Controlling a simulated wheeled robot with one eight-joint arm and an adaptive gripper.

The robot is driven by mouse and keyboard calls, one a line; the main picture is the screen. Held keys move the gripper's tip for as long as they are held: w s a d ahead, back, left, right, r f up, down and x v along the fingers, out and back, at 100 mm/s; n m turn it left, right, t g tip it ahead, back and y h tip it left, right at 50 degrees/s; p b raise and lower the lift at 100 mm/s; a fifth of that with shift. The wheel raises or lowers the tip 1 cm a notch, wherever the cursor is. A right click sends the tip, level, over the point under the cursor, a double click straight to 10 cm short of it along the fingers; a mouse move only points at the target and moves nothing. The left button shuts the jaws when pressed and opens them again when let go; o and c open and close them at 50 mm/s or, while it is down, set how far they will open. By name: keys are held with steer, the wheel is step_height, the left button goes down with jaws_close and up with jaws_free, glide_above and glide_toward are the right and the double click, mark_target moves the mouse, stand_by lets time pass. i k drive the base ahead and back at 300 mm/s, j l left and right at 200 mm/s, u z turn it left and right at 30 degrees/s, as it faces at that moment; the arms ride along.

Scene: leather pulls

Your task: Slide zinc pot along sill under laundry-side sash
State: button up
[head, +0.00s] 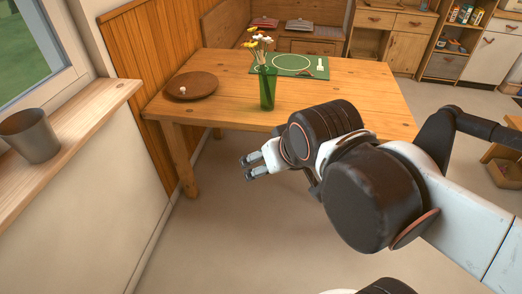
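The zinc pot (31,136) is a plain grey metal pot, upright on the wooden sill (97,108) at the left of the head view. It stands close to the window sash (62,88), below the glass. My gripper (247,168) is in the middle of the view, well to the right of the pot and apart from it. Its two fingers point left, with a gap between the tips and nothing held. It is in front of the table's near edge.
A wooden table (372,98) carries a green glass vase (267,90) with flowers, a round brown board (192,85) and a green mat (317,62). A bench and cabinets stand behind. Bare floor lies between the sill wall and my arm.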

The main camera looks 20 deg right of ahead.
mark_target(29, 132)
steer(key=u, duration=1.25)
steer(key=i+l+u, duration=0.1)
steer(key=i+l, duration=0.15)
steer(key=i+l+u, duration=0.15)
steer(key=i+l, duration=0.15)
steer(key=l, duration=0.2)
steer(key=i+l+u, duration=0.1)
steer(key=l, duration=0.3)
steer(key=i+l+u, duration=0.1)
steer(key=i+l, duration=0.25)
steer(key=l, duration=0.1)
